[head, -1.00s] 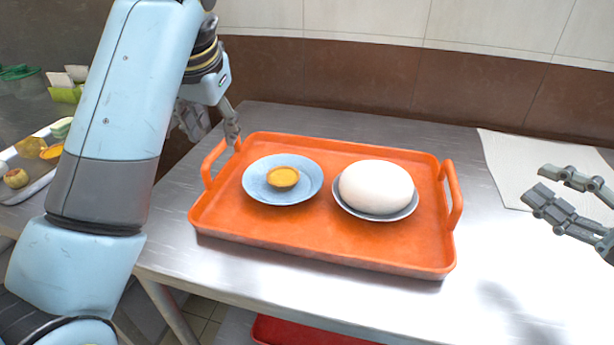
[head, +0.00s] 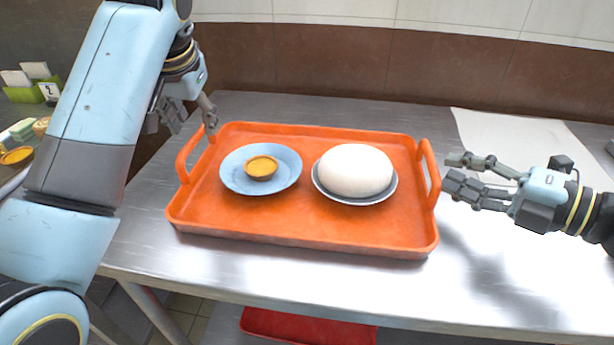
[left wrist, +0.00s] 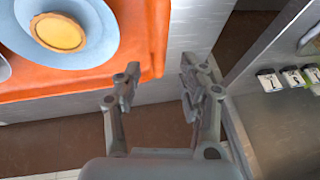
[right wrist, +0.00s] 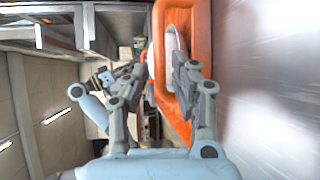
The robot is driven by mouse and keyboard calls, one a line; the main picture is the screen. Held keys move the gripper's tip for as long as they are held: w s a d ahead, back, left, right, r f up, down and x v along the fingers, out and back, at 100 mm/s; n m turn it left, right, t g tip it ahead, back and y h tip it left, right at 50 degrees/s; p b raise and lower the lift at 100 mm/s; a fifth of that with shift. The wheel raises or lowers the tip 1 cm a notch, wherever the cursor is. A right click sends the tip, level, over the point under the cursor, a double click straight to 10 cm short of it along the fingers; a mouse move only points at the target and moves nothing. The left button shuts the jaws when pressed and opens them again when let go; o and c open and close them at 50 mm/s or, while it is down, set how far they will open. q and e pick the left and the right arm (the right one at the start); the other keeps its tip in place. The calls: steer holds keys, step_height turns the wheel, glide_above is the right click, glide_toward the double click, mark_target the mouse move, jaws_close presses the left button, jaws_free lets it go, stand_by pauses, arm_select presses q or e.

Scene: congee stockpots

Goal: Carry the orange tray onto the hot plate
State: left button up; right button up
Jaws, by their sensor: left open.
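The orange tray (head: 300,238) lies flat on the steel table, with an upright handle at each end. It carries a blue plate (head: 232,180) with a small yellow tart and a bowl (head: 355,198) holding a large white rounded mound. My left gripper (head: 192,115) is open by the left handle (head: 186,160); the tray's edge also shows in the left wrist view (left wrist: 100,80). My right gripper (head: 457,170) is open, just right of the right handle (head: 430,172), fingers pointing at it. In the right wrist view that handle (right wrist: 158,50) lies ahead between the fingers. I cannot identify the hot plate.
A pale sheet (head: 500,135) lies at the back right of the table (head: 300,290). A brown tiled wall stands behind. Another tray with food (head: 15,178) is at the far left. A red item (head: 300,328) is below the table.

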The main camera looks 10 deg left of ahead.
mark_target(198, 132)
arm_select(q)
steer(key=x, duration=0.5)
arm_select(e)
steer(key=x, duration=0.5)
steer(key=shift+s, duration=0.1)
arm_select(q)
steer(key=c, duration=0.5)
arm_select(e)
jaws_close()
arm_select(q)
jaws_close()
steer(key=shift+r, duration=0.1)
arm_select(e)
steer(key=shift+r, duration=0.1)
